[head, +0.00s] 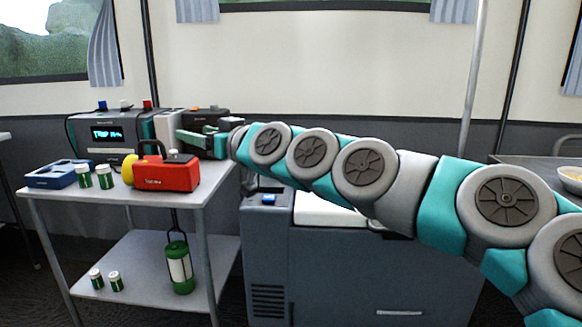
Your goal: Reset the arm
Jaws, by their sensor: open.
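My arm reaches from the right edge across the picture to the left. My gripper (187,136) is at its end, over the back right part of the metal table (205,192). It points left and is open. I see nothing held between its fingers, though they are small and partly overlap the dark device behind. It appears above and behind the red lamp-like device (165,178) with a black handle and a yellow round end. I cannot tell whether the gripper touches anything.
A grey device with a lit display (107,134), a blue tray (58,175) and two green-and-white jars (104,176) stand on the table. A green lantern (180,268) and two jars (96,278) are on its lower shelf. A dark cabinet (340,275) stands beneath my arm.

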